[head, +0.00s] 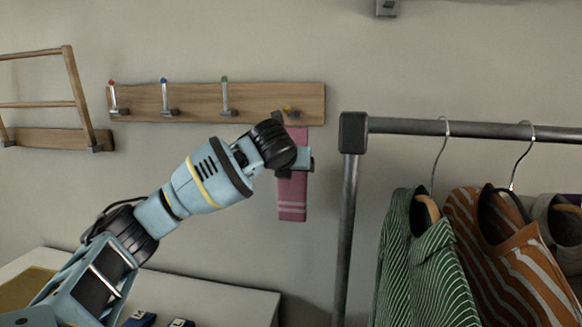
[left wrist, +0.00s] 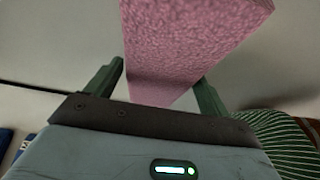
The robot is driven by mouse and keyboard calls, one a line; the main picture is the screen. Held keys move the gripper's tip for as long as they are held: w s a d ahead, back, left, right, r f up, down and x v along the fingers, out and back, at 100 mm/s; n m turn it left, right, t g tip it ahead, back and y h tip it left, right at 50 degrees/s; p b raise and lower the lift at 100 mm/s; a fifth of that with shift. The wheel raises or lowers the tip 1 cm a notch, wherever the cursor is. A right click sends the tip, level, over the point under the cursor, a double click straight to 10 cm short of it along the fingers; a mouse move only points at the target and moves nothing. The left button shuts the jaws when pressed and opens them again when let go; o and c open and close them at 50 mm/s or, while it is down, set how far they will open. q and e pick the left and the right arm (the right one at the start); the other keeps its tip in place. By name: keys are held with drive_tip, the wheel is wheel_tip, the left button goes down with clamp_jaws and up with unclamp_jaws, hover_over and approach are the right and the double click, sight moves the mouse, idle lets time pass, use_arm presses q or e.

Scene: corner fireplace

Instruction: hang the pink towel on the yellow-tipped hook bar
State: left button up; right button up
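The pink towel (head: 292,200), with pale stripes near its lower end, hangs straight down against the wall just below the yellow-tipped hook (head: 289,110). This hook is the rightmost on the wooden hook bar (head: 190,103). My left gripper (head: 304,160) is in front of the towel's upper part and hides some of it. In the left wrist view the towel (left wrist: 190,40) passes between the spread fingers (left wrist: 162,75), with slim gaps at its sides. The gripper looks open around it. Whether the towel's top is looped over the hook is hard to tell. My right gripper is not in view.
A metal clothes rail (head: 346,210) stands close right of the towel, with a green striped shirt (head: 425,260) and an orange striped shirt (head: 510,250). A wooden rack (head: 70,138) is on the wall at left. A pale table (head: 220,300) is below.

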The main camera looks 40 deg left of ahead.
use_arm(q)
drive_tip(key=shift+o, duration=1.2)
drive_tip(key=shift+s+d, duration=0.1)
drive_tip(key=v, duration=0.7)
drive_tip(key=shift+s+r, duration=0.2)
drive_tip(key=shift+s, duration=0.05)
drive_tip(key=shift+d+f, duration=0.1)
